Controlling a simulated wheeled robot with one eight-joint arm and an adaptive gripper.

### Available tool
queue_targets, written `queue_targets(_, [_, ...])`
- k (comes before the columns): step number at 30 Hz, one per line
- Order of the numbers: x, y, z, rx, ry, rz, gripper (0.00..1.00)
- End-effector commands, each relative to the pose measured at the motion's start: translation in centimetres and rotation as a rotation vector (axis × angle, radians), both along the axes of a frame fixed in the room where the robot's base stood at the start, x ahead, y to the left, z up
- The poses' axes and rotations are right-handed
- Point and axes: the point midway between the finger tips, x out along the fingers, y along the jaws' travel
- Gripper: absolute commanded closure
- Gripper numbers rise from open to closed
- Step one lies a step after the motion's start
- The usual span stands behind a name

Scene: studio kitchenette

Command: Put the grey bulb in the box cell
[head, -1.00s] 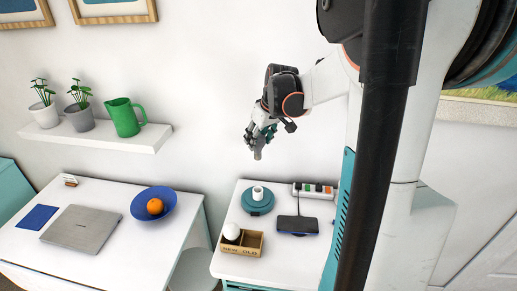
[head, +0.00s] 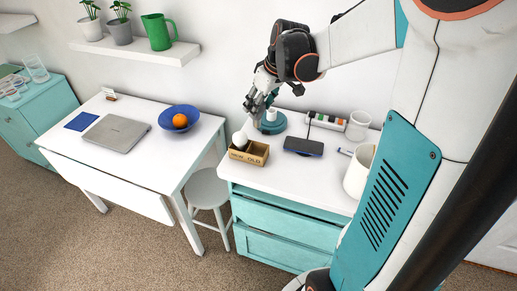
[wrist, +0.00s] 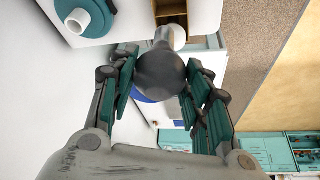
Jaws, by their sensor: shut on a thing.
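My gripper (wrist: 163,68) is shut on the grey bulb (wrist: 162,77), which sits between the fingertips in the wrist view. In the head view my gripper (head: 254,108) hangs over the counter, just above and behind the box; the grey bulb is hard to make out there. The wooden box (head: 258,155) has two cells, with "NEW" on the left front and "OLD" on the right. A white bulb (head: 239,139) is at the left cell, and the right cell looks empty. In the wrist view the box (wrist: 171,8) and white bulb (wrist: 177,37) show beyond the grey bulb.
A teal lamp base (head: 273,127) with a white socket stands behind the box. A dark phone pad (head: 303,147), a power strip (head: 326,122), a glass (head: 358,124) and a white jug (head: 358,172) stand to the right. A stool (head: 207,188) and table (head: 151,160) are left.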

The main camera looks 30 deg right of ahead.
Motion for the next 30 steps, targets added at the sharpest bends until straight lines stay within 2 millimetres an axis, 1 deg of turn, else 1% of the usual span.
queue_targets(1, [0.0,0.0,-1.7,0.0,0.0,0.0,0.8])
queue_targets(6, [0.0,0.0,-5.9,0.0,0.0,-0.001,0.8])
queue_targets(9, [0.0,-0.1,-8.1,0.0,0.0,-0.001,0.8])
queue_targets(12, [0.0,-0.1,-9.8,0.0,0.0,-0.001,0.8])
queue_targets(15, [0.0,0.0,-10.8,0.0,0.0,-0.001,0.8])
queue_targets(20, [0.0,0.0,-11.5,0.0,0.0,-0.001,0.8])
queue_targets(23, [0.0,0.0,-12.6,0.0,0.0,-0.001,0.8])
queue_targets(27, [0.0,-0.1,-14.8,0.0,0.0,-0.001,0.8])
queue_targets(30, [0.0,0.0,-15.5,-0.001,0.0,-0.001,0.8])
